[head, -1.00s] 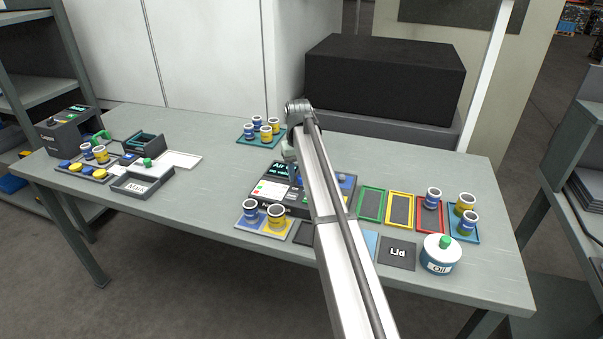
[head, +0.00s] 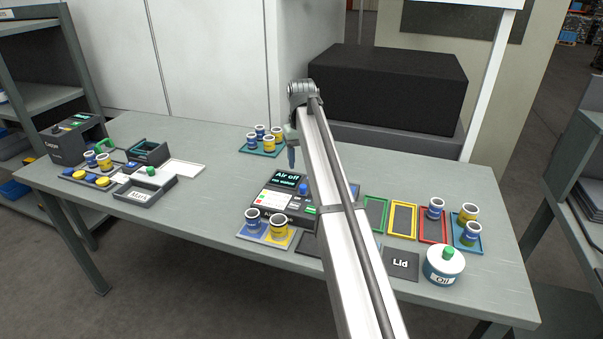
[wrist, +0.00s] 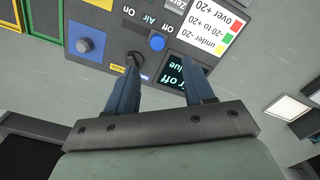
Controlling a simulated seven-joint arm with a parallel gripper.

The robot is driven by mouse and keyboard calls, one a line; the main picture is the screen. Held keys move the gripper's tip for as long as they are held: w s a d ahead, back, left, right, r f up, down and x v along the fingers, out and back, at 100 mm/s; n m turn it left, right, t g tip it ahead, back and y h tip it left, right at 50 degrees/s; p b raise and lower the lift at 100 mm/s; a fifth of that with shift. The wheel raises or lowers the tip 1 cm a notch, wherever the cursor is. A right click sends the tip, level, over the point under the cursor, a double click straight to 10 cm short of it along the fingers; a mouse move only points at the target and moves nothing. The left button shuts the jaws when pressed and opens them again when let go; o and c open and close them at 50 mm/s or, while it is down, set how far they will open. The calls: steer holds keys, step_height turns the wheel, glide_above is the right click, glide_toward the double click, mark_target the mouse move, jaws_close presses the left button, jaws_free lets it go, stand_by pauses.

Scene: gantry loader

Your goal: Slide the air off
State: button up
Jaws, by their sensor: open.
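The air control box (head: 262,207) stands mid-table, and its display (head: 287,181) reads "Air off" with a smaller line below. My gripper (head: 291,157) hangs above the box, fingers down. In the wrist view (wrist: 162,66) its fingers are apart with nothing between them, partly covering the panel and display.
Two jars (head: 278,226) stand on a pad at the box's front edge. Coloured frames (head: 403,219), a lid plate (head: 400,263) and an oil pot (head: 444,265) lie right. Several jars (head: 268,144) stand on a tray behind. Trays and a machine (head: 75,137) are left.

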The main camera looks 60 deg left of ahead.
steer(key=shift+r, duration=2.7)
